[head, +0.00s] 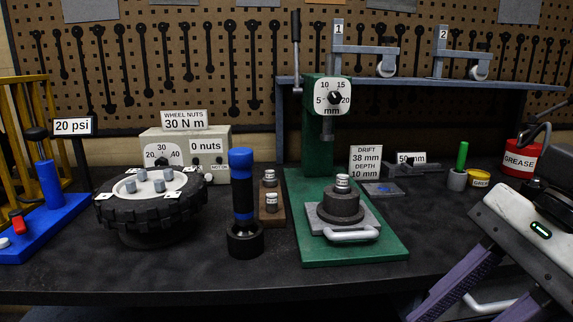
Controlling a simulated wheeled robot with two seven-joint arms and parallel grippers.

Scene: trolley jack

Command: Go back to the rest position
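My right gripper (452,316) comes in at the lower right, in front of the bench's front edge. Its white body has a green light. Its two purple fingers point down and left and stand apart, with nothing seen held between them. The tips are at or beyond the bottom edge of the picture. My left gripper is not in view.
The dark bench (150,283) carries a blue stand (55,222), a tyre (150,210), a blue-and-black tool (242,205), a green press (315,140) and a red grease tin (517,158). The bench's front strip is mostly clear.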

